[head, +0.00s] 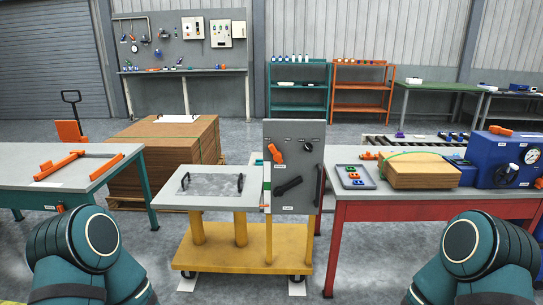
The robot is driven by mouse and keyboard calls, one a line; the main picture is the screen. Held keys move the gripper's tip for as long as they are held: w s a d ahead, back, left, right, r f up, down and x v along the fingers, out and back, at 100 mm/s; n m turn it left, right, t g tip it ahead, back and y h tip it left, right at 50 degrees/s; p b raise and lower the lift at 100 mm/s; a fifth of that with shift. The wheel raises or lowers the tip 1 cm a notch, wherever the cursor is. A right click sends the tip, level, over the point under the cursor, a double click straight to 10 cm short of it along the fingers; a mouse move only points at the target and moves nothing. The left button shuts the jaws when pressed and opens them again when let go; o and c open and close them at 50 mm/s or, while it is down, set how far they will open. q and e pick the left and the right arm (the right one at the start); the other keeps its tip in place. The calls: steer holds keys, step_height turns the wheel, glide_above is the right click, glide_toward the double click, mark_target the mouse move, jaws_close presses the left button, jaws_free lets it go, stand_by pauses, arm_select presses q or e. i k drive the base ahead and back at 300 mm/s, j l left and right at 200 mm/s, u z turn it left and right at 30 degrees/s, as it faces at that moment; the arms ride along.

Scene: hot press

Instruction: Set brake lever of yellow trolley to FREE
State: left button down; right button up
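The yellow trolley (250,258) stands straight ahead on small wheels. It carries a light grey top (205,201) with two black handles, and an upright grey panel (310,170) at its right. The panel bears an orange lever (277,153) slanting down to the right, a black lever (288,186) slanting up to the right, and a round black knob (307,145). Small labels sit beside them, too small to read, so I cannot tell which is the brake lever or its setting. Only my arm links show at the lower corners; both grippers are out of view.
A teal-legged table (60,172) with an orange frame stands left. A red table (400,208) stands close on the panel's right, holding a tray, a cardboard stack and a blue machine (505,158). A brown pallet stack (165,150) is behind the trolley. The floor in front is clear.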

mark_target(277, 155)
steer(key=i+j, duration=0.1)
steer(key=i, duration=0.65)
steer(key=i+j, duration=0.1)
steer(key=i, duration=0.7)
steer(key=i+j, duration=0.1)
steer(key=i, duration=0.65)
